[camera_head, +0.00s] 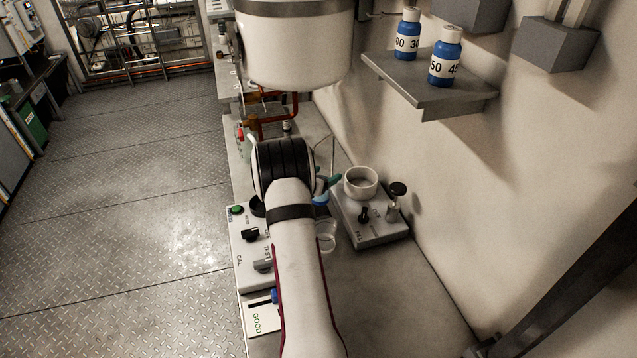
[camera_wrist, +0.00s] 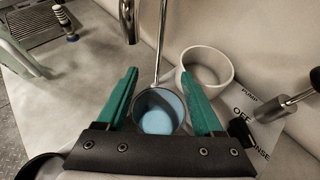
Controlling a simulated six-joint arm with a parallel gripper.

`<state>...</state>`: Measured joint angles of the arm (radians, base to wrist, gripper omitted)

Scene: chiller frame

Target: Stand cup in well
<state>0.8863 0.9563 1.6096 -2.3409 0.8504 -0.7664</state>
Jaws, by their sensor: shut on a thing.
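My gripper (camera_wrist: 158,88) has green fingers and is shut on a cup (camera_wrist: 157,119), with one finger on each side of it. The cup is open at the top and pale blue inside. In the head view a bit of blue (camera_head: 321,198) shows beside my wrist, which hides most of the gripper. A white round open well (camera_head: 361,190) stands on a grey control box to the right. In the wrist view the well (camera_wrist: 226,87) lies just beyond the right finger, apart from the cup. Its inside looks empty.
The grey box (camera_head: 378,233) carries a black knob and a metal post with a dark top. A thin metal rod (camera_wrist: 160,45) rises behind the cup. A clear glass vessel (camera_head: 327,236) stands right of my arm. A calibration panel (camera_head: 243,262) lies left. Blue bottles stand on a shelf (camera_head: 425,88).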

